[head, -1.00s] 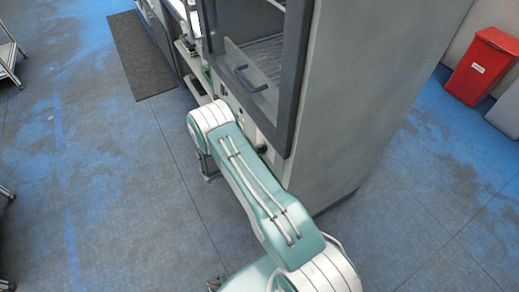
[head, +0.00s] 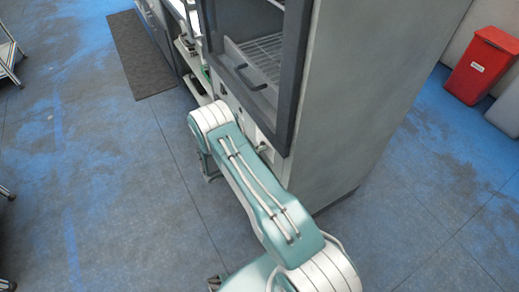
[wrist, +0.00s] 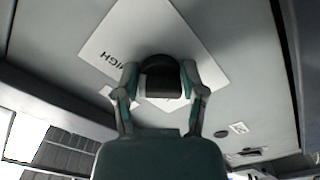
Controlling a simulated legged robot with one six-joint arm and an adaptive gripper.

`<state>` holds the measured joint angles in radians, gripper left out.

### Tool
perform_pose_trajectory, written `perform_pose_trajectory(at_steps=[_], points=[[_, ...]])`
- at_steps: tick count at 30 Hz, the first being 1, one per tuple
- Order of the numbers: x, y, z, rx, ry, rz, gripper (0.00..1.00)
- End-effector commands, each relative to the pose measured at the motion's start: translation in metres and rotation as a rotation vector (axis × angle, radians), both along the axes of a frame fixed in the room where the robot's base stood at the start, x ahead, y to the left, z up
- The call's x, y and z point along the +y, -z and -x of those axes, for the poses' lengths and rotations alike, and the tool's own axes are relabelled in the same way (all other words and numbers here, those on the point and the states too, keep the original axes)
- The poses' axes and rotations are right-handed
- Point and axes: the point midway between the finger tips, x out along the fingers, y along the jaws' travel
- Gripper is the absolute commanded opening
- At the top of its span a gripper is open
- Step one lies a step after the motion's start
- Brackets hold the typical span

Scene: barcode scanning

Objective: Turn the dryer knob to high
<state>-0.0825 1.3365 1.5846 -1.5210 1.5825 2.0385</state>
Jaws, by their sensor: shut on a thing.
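The dryer (head: 350,100) is a tall grey cabinet in the head view, with a dark-framed door and a wire rack inside. In the wrist view, the black knob (wrist: 161,78) sits on a white label plate (wrist: 190,40) on the grey panel. The word HIGH shows upside down on the plate, left of the knob. My gripper (wrist: 160,80) has a finger on each side of the knob and is shut on it. The knob's pointer mark cannot be made out. In the head view my arm hides the gripper and the knob.
The dryer door handle (head: 250,80) is above my arm. A dark mat (head: 140,52) lies on the blue-grey floor at the upper left. A red bin (head: 482,65) stands at the far right.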

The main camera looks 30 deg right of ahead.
Motion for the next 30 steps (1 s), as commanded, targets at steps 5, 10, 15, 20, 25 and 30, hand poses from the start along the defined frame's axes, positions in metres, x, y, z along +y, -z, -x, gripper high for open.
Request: perform_pose_trajectory(at_steps=[5,10,15,20,25,30], points=[[-0.0004,0.0032,-0.0003,-0.068,-0.002,-0.009,0.06],[0.0003,0.0029,-0.0009,-0.103,-0.004,-0.011,0.06],[0.0009,0.0028,-0.0013,-0.112,-0.005,-0.010,0.06],[0.0014,0.0025,-0.0016,-0.113,-0.006,-0.011,0.06],[0.0021,0.0023,-0.0020,-0.113,-0.007,-0.010,0.72],[0.0021,0.0014,-0.0016,-0.113,-0.006,-0.007,0.86]])
